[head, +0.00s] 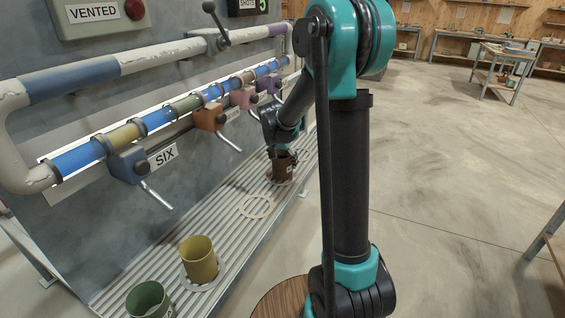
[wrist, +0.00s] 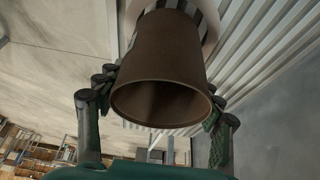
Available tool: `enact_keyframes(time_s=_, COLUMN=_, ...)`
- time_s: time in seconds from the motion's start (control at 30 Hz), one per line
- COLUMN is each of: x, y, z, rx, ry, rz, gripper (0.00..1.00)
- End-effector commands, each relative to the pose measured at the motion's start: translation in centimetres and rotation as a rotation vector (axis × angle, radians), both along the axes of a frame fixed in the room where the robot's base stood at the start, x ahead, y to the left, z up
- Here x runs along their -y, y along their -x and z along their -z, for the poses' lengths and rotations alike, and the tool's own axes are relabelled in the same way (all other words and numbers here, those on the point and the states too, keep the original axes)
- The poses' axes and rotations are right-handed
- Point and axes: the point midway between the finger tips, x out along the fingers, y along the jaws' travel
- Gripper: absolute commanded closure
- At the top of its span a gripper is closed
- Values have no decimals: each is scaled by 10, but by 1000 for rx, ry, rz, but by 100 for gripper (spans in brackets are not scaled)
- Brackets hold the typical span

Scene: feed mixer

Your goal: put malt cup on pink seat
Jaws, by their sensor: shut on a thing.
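A brown cup (head: 283,166) is at the far part of the ribbed shelf, at or just above a pale ring seat (head: 285,182). Its wide open mouth faces the camera in the wrist view (wrist: 160,75), with a pale ring (wrist: 134,14) beyond its base. My gripper (head: 282,153) is shut on this cup, with a finger on each side of it (wrist: 160,93). No writing shows on the cup, so I cannot confirm that it is the malt cup. An empty pale ring seat (head: 257,207) lies nearer. Seat colours are too faint to tell which is pink.
A yellow cup (head: 199,260) and a green cup (head: 149,300) stand nearer on the ribbed shelf (head: 228,234). Above run a pipe with blue sections (head: 80,157) and valves: blue (head: 127,166), orange (head: 209,117), pink (head: 243,97), with levers hanging down. Open floor lies right.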

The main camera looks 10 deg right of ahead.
Motion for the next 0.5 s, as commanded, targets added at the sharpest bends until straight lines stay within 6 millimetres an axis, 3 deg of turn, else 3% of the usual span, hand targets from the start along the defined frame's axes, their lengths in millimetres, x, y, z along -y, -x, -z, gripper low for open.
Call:
enact_keyframes(time_s=0.47, x=-5, y=-3, z=9, rx=0, ry=0, rz=1, gripper=62)
enact_keyframes(time_s=0.5, x=-5, y=-3, z=9, rx=0, ry=0, rz=1, gripper=28)
